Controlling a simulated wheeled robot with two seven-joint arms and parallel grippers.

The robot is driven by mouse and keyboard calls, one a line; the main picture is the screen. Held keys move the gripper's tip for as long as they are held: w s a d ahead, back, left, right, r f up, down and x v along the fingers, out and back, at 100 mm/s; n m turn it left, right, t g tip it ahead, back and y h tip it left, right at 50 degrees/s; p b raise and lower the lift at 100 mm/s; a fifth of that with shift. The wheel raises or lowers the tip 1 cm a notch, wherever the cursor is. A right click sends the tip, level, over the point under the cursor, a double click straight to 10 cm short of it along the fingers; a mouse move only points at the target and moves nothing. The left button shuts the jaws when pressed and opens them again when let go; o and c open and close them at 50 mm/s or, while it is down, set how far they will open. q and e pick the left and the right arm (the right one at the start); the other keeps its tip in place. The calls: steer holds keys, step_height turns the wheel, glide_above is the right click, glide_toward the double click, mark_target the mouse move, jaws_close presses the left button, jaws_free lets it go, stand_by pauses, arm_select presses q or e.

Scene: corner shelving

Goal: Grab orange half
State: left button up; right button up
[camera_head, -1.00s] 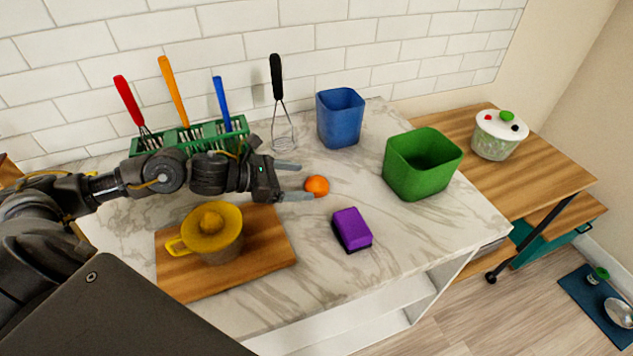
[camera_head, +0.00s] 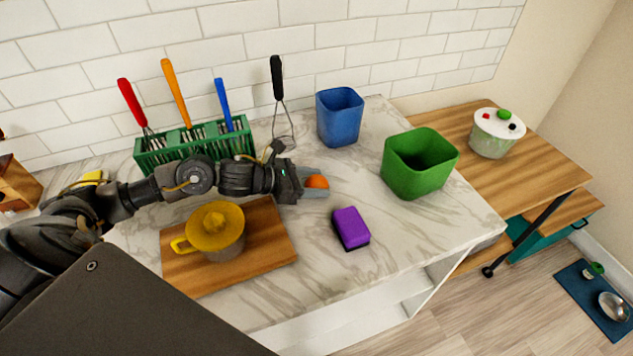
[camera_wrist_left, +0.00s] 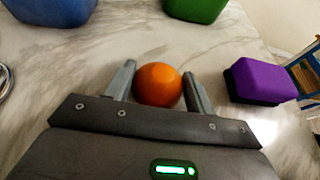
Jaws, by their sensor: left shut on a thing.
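The orange half (camera_head: 317,182) is on the marble counter's middle, between the fingers of my left gripper (camera_head: 316,185). In the left wrist view the orange half (camera_wrist_left: 158,84) shows its rounded orange peel, with one finger of the left gripper (camera_wrist_left: 158,88) on each side. The gripper is shut on it. The near finger covers its lower part in the head view. Whether it touches the counter is hard to tell. My right gripper is not in view.
A yellow juicer (camera_head: 215,232) stands on a wooden board (camera_head: 270,270). A purple sponge (camera_head: 351,228) lies to the right. A blue bin (camera_head: 340,117) and green bin (camera_head: 419,163) stand behind. A green utensil rack (camera_head: 195,146) is behind my arm. The counter's front right is clear.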

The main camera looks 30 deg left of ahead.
mark_target(315, 178)
arm_select(q)
steer(key=shift+r, duration=0.15)
steer(key=shift+c, duration=0.2)
steer(key=shift+r, duration=0.25)
step_height(315, 178, up, 3)
steer(key=shift+d+f+b, duration=0.1)
steer(key=shift+d+b, duration=0.05)
steer(key=shift+b, duration=0.7)
steer(key=s+d+r+p, duration=0.4)
steer(key=s+d+r, duration=0.3)
steer(key=d, duration=0.5)
step_height(315, 178, up, 3)
steer(key=shift+f, duration=0.2)
